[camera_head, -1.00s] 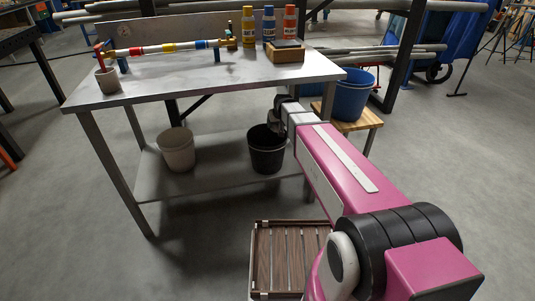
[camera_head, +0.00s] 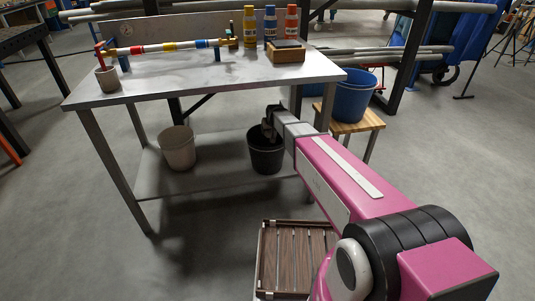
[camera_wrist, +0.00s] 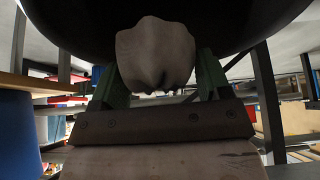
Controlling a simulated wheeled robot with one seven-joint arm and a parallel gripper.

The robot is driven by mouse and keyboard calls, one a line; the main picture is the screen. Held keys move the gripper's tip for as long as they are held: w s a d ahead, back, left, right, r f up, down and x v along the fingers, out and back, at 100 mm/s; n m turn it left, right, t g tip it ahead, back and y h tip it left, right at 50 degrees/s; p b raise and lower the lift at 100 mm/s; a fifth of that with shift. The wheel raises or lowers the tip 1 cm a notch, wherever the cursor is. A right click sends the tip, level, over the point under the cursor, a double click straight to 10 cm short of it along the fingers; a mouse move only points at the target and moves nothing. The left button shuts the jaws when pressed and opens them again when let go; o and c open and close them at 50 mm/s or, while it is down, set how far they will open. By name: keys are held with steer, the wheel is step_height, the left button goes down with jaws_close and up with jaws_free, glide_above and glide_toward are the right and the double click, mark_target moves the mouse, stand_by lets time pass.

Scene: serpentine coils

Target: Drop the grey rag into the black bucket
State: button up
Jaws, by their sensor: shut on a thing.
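The black bucket (camera_head: 266,160) stands on the lower shelf of the workbench, right of a beige bucket. My gripper (camera_head: 268,130) is at the bucket's mouth in the head view, with the arm reaching in from the right. In the wrist view my gripper (camera_wrist: 155,85) is shut on the grey rag (camera_wrist: 155,50), which bunches up between the fingers. The dark curved side of the black bucket (camera_wrist: 255,22) fills the top of the wrist view, close behind the rag. I cannot tell whether the rag is inside the rim.
The beige bucket (camera_head: 177,148) stands to the left on the lower shelf (camera_head: 215,165). The workbench top (camera_head: 190,78) is above the buckets. A blue bucket (camera_head: 353,97) sits on a wooden stool (camera_head: 362,126) at right. A slatted crate (camera_head: 262,265) is on the floor in front.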

steer(key=shift+f, duration=0.95)
steer(key=o, duration=1.1)
steer(key=v, duration=1.1)
steer(key=s+d+f+m+g, duration=0.1)
steer(key=s+d+f+g, duration=0.1)
steer(key=s+d, duration=0.9)
steer(key=s+d+f+m+g+h, duration=0.1)
steer(key=s+d+f+m+g, duration=0.1)
steer(key=s+d, duration=0.9)
steer(key=s+g, duration=0.1)
steer(key=s, duration=0.5)
steer(key=shift+s+f+g+h, duration=0.25)
steer(key=shift+g+h, duration=0.05)
steer(key=shift+g, duration=0.1)
